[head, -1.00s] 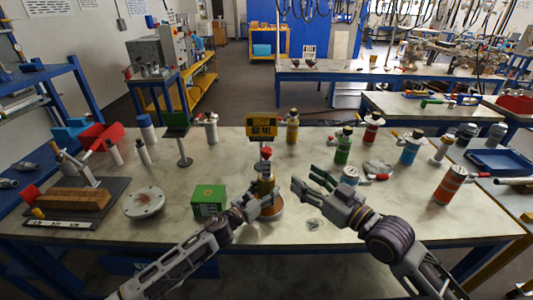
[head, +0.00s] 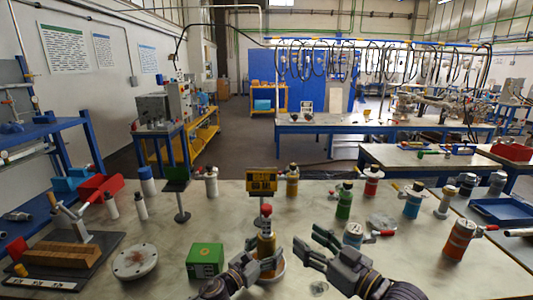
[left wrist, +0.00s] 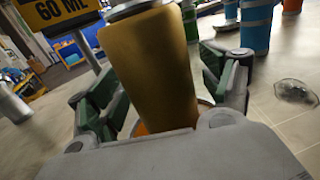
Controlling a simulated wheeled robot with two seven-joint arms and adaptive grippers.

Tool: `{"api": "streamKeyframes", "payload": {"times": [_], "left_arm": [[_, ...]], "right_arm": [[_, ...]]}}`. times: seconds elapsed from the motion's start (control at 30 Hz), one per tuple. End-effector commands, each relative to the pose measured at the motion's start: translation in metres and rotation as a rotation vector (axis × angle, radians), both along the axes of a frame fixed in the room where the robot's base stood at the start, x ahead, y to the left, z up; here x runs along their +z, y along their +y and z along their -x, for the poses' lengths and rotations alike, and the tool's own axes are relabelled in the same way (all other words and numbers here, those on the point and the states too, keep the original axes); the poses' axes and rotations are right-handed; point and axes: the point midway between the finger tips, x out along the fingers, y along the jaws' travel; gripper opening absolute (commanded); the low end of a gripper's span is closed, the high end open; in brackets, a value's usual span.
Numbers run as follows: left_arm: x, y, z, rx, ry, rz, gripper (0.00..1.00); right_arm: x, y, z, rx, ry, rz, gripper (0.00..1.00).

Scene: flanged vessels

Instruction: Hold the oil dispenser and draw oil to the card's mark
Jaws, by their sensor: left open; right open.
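The oil dispenser (head: 266,243) is a brown-gold vessel with a red knob on top, upright at the front middle of the table. It stands at a shallow round dish (head: 281,274). The card (head: 262,182) behind it is yellow and black; its lower line reads 60 ML in the left wrist view (left wrist: 66,12). My left gripper (head: 262,262) is open, with its fingers on either side of the dispenser, which fills the middle of the left wrist view (left wrist: 150,70). My right gripper (head: 311,247) is open and empty, just right of the dispenser. The oil level is hidden.
A green box (head: 205,260) stands left of my left gripper and a flanged disc (head: 134,261) lies further left. A green bottle (head: 344,200), an orange-banded bottle (head: 459,238) and several other vessels stand behind and to the right. The right front of the table is mostly clear.

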Motion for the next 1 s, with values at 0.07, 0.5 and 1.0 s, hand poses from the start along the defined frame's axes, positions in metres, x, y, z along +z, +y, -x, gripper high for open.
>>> {"api": "streamKeyframes", "payload": {"times": [0.07, 0.5, 1.0], "left_arm": [[0.0, 0.0, 0.0, 0.0, 0.0, 0.0, 0.8], [-0.001, 0.014, 0.017, 0.0, 0.002, -0.001, 0.8], [-0.001, 0.043, 0.054, 0.001, 0.002, 0.0, 0.8]], "right_arm": [[0.0, 0.0, 0.0, 0.0, 0.0, 0.0, 0.54], [0.0, 0.0, 0.0, 0.0, 0.0, 0.0, 0.54], [0.0, 0.0, 0.0, 0.0, 0.0, 0.0, 0.54]]}}
